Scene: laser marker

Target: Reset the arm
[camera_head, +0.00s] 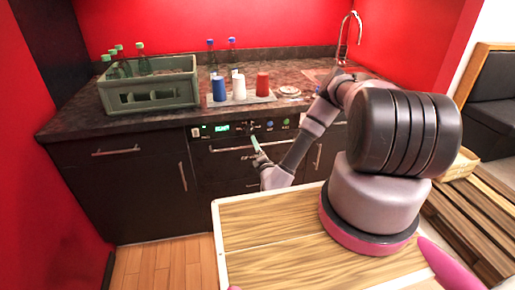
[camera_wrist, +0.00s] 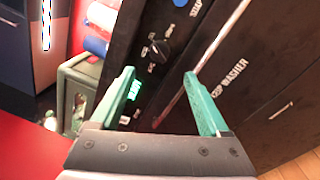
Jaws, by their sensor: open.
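My arm (camera_head: 305,140) reaches from the wooden-topped base toward the front of the counter. My gripper (camera_head: 256,146) is in front of the dishwasher's control panel (camera_head: 232,128). In the wrist view my gripper (camera_wrist: 158,76) shows two green fingers spread apart with nothing between them. Beyond the fingers are a black knob (camera_wrist: 159,50), a lit green display (camera_wrist: 134,90) and a long metal handle. I cannot tell whether a fingertip touches the panel.
A grey-green crate (camera_head: 150,97) with bottles stands on the counter (camera_head: 75,124) at left. Blue, white and red cups (camera_head: 263,84) stand at the counter's middle, with two bottles behind. A faucet (camera_head: 346,40) is at the back right. Wooden floor (camera_head: 165,265) lies clear at left.

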